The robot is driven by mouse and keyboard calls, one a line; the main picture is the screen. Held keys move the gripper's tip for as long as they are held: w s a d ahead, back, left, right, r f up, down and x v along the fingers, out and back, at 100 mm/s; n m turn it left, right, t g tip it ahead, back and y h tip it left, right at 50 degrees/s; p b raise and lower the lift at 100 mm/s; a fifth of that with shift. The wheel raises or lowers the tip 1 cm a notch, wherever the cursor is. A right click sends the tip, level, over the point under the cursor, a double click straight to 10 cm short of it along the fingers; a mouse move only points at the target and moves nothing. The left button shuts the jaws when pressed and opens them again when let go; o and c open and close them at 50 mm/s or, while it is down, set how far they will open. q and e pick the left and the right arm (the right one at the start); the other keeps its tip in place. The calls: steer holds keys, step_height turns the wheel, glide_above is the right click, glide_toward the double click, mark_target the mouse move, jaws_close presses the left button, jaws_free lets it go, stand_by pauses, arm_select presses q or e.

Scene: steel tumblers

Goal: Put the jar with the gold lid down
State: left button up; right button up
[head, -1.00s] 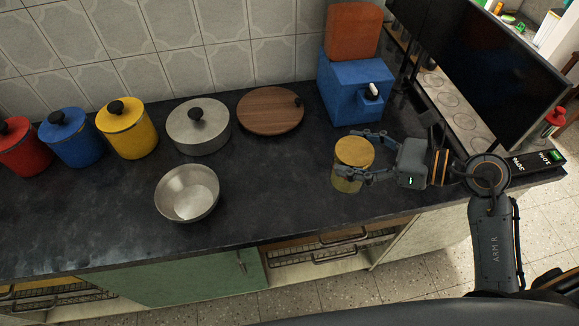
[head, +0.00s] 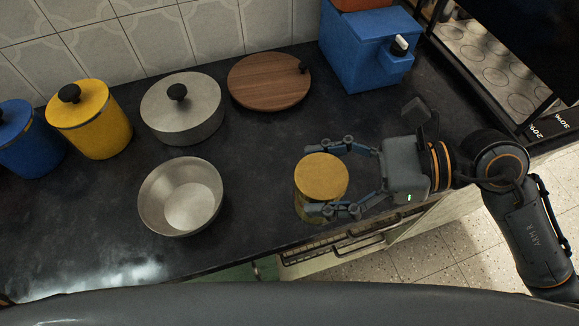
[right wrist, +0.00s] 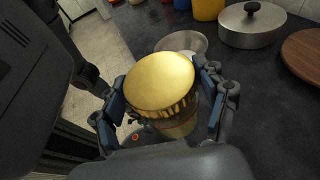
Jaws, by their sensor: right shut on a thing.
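The jar with the gold lid (head: 321,177) is upright between the fingers of my right gripper (head: 327,180), near the front edge of the dark counter. My right gripper is shut on it, one finger on each side. In the right wrist view the gold lid (right wrist: 161,80) fills the middle, with the glass body (right wrist: 180,124) below it between the fingers. I cannot tell whether the jar's base touches the counter. My left gripper is not in view.
A steel bowl (head: 181,196) stands left of the jar. A lidded pot (head: 183,112), a round wooden board (head: 269,82), a yellow canister (head: 92,122) and a blue dispenser (head: 365,50) stand farther back. The counter (head: 255,140) between bowl and jar is clear.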

steer(key=b, duration=0.2)
steer(key=f+b, duration=0.1)
steer(key=b, duration=0.1)
steer(key=shift+w+a, duration=0.2)
steer(key=shift+w, duration=0.15)
steer(key=shift+w+a+r+p, duration=0.2)
steer(key=shift+w+p, duration=0.25)
steer(key=shift+w, duration=0.1)
steer(key=w+a+f, duration=0.1)
steer(key=w+f, duration=0.2)
steer(key=f, duration=0.1)
steer(key=w+a+f+p, duration=0.1)
steer(key=w+f, duration=0.2)
steer(key=w+a+f+p, duration=0.1)
steer(key=w+f, duration=0.3)
steer(key=shift+a+f, duration=0.35)
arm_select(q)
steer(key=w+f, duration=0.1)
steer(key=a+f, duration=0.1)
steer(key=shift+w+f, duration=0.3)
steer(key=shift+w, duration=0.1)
